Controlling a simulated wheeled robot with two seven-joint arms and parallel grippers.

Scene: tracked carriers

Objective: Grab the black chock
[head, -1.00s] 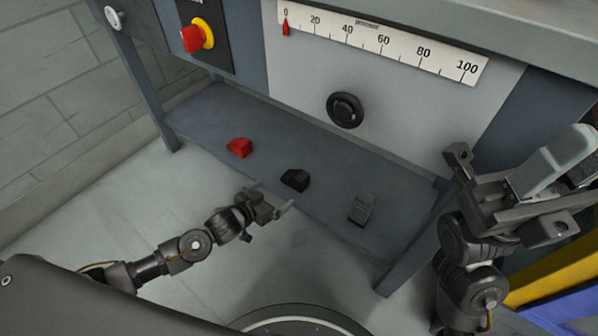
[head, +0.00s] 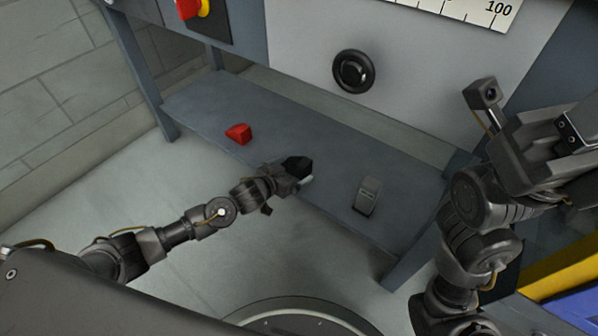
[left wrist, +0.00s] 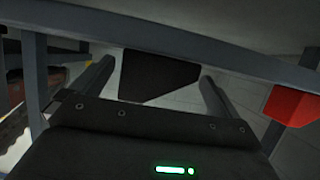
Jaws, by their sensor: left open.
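The black chock (head: 298,165) sits on the low grey shelf (head: 330,196), between the red chock (head: 238,133) and the grey chock (head: 367,196). My left gripper (head: 292,175) is at the black chock, reaching in from the front left. In the left wrist view the open fingers stand on either side of the black chock (left wrist: 155,76), with gaps visible to both. My right gripper (head: 565,150) is raised at the right, partly cut off by the frame; its fingertips do not show clearly.
A round black knob (head: 353,71) is on the panel above the shelf. A red and yellow button (head: 190,8) is at the top left. The red chock also shows at the right of the left wrist view (left wrist: 295,105). A shelf leg (head: 410,262) stands at the right.

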